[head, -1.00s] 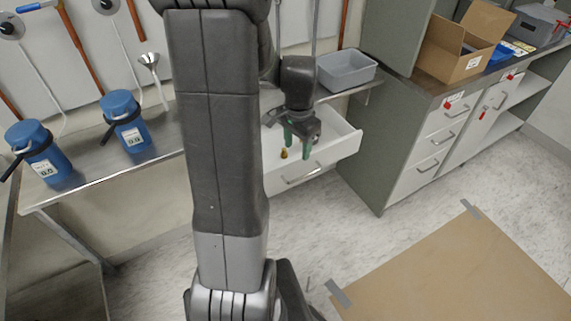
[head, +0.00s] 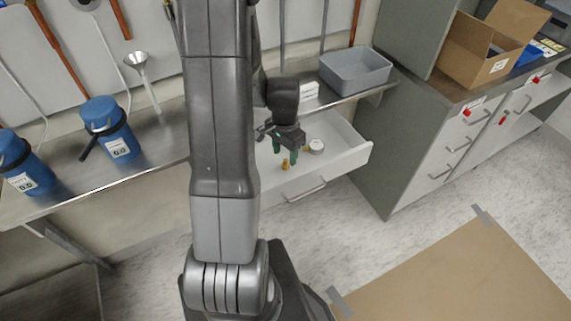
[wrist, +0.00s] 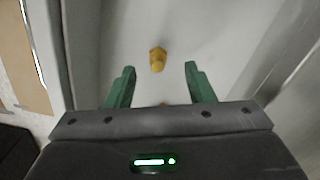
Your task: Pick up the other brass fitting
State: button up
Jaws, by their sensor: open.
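A brass fitting (head: 286,164) lies in the open white drawer (head: 345,163), near its front. It also shows in the wrist view (wrist: 158,59), just past my fingertips and roughly centred between them. A second brass piece (wrist: 163,104) peeks out at the edge of my gripper's body, mostly hidden by it. In the head view a small brass bit (head: 306,149) shows beside a round white item. My gripper (head: 290,151) has green fingers, points down into the drawer, and is open with nothing between its fingertips.
The round white item (head: 316,146) lies in the drawer right of my gripper. A grey bin (head: 355,72) stands on the steel bench above. Blue jugs (head: 108,128) stand on the bench at left. A grey cabinet (head: 385,150) stands close right of the drawer.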

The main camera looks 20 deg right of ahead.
aim_at(286, 160)
jog(key=shift+s+f, duration=0.1)
jog(key=shift+f, duration=1.75)
jog(key=c, duration=1.1)
grip_shut()
